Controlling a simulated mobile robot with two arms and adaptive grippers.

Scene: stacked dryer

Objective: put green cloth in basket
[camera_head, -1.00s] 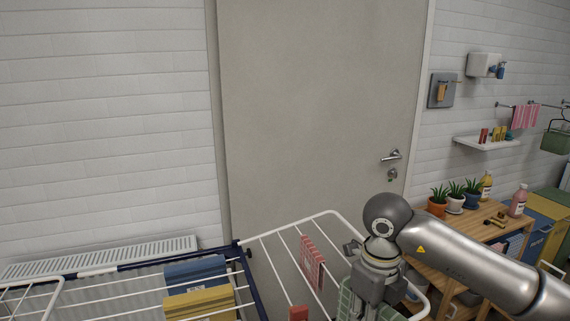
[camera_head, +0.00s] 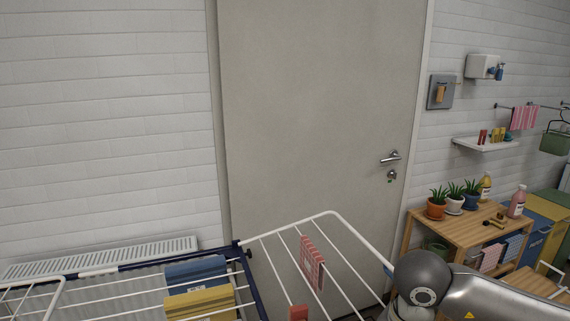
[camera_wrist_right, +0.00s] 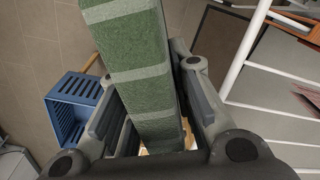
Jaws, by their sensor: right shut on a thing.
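The green cloth (camera_wrist_right: 140,60), with pale stripes, is between the fingers of my right gripper (camera_wrist_right: 150,95) in the right wrist view. The gripper is shut on it, and the cloth extends toward the top of that view. A blue slotted basket (camera_wrist_right: 78,110) stands on the floor left of the gripper, apart from the cloth. In the head view only part of my right arm shows at the bottom right; its gripper and the cloth are out of that frame. My left gripper is in neither view.
The drying rack (camera_head: 335,213) spans the bottom of the head view, with blue (camera_head: 195,270), yellow (camera_head: 200,303) and red (camera_head: 312,262) cloths on it. Its white bars are right of the gripper in the wrist view. A wooden shelf (camera_head: 465,228) with plants stands at right.

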